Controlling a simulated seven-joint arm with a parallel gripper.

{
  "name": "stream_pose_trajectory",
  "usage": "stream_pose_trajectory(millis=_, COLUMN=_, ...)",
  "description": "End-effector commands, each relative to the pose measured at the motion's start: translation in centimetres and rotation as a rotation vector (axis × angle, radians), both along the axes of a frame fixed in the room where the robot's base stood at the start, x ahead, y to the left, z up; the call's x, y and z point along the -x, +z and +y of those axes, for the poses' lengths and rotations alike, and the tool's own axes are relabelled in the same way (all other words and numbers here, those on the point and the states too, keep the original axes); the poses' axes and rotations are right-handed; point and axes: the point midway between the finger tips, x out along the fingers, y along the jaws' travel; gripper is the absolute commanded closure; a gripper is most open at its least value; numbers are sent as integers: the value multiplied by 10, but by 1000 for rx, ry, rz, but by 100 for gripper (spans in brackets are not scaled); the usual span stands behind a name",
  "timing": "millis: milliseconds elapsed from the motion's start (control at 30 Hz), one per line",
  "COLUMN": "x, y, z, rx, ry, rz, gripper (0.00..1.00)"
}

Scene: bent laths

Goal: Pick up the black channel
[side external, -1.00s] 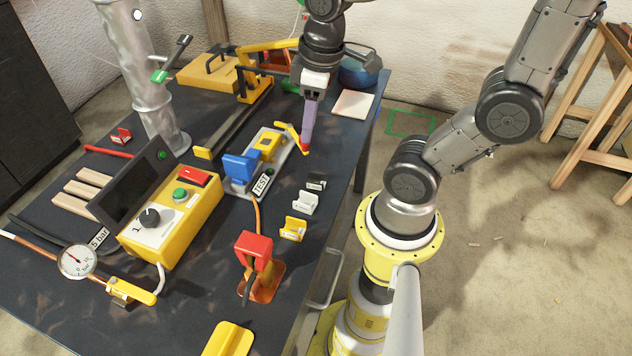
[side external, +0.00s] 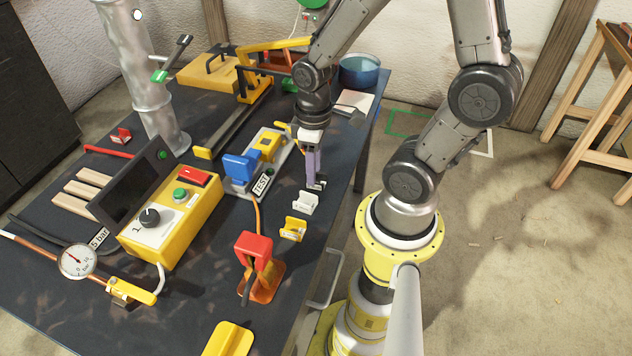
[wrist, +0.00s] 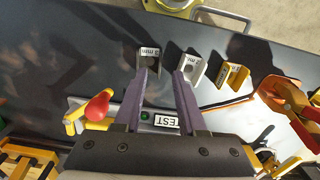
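In the side view the black channel (side external: 318,185) shows partly, at the foot of my purple fingers. My gripper (wrist: 166,73) is open, with nothing seen between its fingers. In the side view my gripper (side external: 313,182) points down, low over the bench at the channel. The fingers hide part of the channel, and I cannot tell whether they touch it.
A white channel (side external: 305,203) and a yellow channel (side external: 293,229) stand in a row beside the black one, near the bench edge. A blue-and-yellow test fixture (side external: 240,167) is close on the left.

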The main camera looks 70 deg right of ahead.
Motion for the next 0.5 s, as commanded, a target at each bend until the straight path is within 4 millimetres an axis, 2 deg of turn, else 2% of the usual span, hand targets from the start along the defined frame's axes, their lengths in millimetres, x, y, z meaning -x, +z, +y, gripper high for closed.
stream_pose_trajectory(millis=200, x=1, y=-32, z=0, rx=-2, ry=0, rz=5, gripper=60)
stream_pose_trajectory(millis=500, x=0, y=-40, z=-1, rx=0, ry=0, rz=0, gripper=60)
